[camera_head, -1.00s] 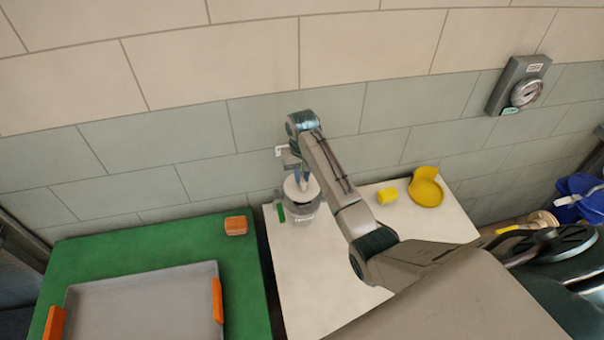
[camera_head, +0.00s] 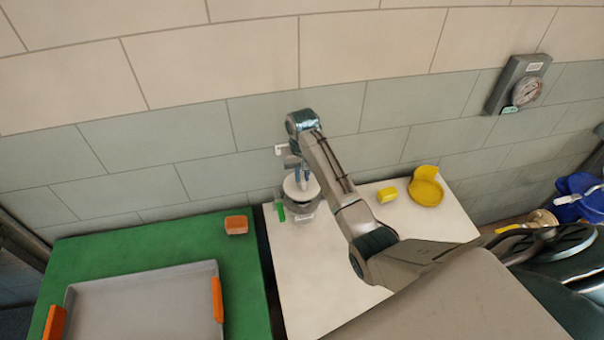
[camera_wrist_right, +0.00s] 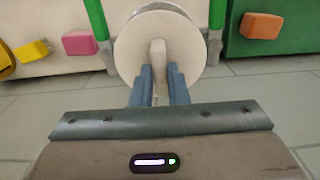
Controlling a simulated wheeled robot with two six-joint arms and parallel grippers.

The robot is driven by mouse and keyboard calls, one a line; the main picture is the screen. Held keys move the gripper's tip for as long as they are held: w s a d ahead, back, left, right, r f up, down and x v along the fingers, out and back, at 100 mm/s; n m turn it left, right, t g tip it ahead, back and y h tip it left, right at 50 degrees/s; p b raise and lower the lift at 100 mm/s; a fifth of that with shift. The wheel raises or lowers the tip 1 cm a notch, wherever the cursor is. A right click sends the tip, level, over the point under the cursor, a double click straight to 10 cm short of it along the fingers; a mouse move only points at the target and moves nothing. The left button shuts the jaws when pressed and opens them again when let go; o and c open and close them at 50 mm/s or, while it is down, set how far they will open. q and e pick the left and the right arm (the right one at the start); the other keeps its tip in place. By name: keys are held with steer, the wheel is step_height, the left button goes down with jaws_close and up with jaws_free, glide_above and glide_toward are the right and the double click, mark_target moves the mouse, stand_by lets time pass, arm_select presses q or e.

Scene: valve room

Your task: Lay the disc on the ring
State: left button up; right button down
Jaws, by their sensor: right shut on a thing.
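The disc (camera_head: 312,189) is white and round, with a pale upright grip in its middle. My right gripper (camera_head: 300,184) is shut on that grip; in the right wrist view the disc (camera_wrist_right: 185,35) faces the camera, with the fingers (camera_wrist_right: 158,85) on either side of its grip. The grey ring (camera_head: 299,214) is at the back left corner of the white table, below the disc and mostly hidden by it. I cannot tell whether disc and ring touch. My left gripper is not in view.
Green uprights (camera_wrist_right: 97,25) stand beside the disc. On the white table (camera_head: 300,285) are a yellow block (camera_head: 387,195) and a yellow dish (camera_head: 427,190). A pink block (camera_wrist_right: 79,43) shows in the wrist view. The green table (camera_head: 110,250) holds an orange block (camera_head: 236,225) and a tray (camera_head: 145,300).

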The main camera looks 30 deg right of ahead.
steer(key=shift+f, duration=1.15)
steer(key=shift+f, duration=0.1)
steer(key=shift+f, duration=0.45)
steer(key=shift+f, duration=0.7)
stand_by(1.6)
stand_by(0.3)
steer(key=c, duration=0.9)
jaws_free()
